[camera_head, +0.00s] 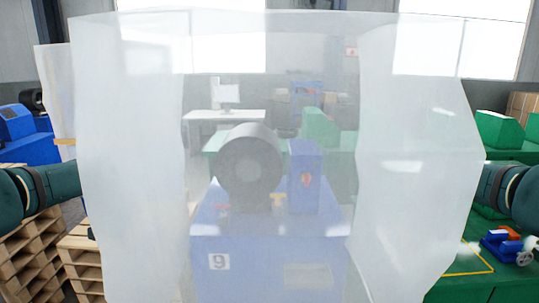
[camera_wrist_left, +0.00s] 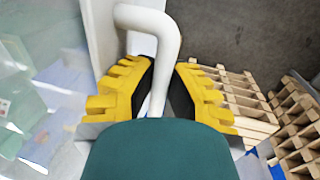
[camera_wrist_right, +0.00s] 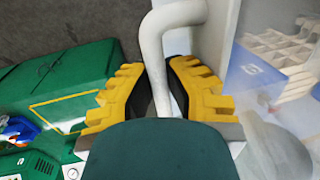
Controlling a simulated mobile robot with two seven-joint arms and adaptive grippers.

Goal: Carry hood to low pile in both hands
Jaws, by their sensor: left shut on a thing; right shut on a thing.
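The hood (camera_head: 410,150) is a large, translucent, whitish box that fills most of the head view. In the left wrist view, my left gripper (camera_wrist_left: 163,85) is shut on a white bent-tube handle (camera_wrist_left: 150,25) at the hood's side. In the right wrist view, my right gripper (camera_wrist_right: 156,85) is shut on a matching white handle (camera_wrist_right: 175,18). Both grippers are hidden behind the hood's sides in the head view, where only my arms show. Pallet stacks (camera_head: 32,250) stand at the lower left; I cannot tell which is the low pile.
Through the hood shows a blue machine (camera_head: 265,250) marked 9, with a dark round wheel (camera_head: 250,165). A green bench (camera_head: 500,240) with small blue and red parts is at right. Another translucent hood (camera_head: 58,100) and a blue machine (camera_head: 15,125) are at left.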

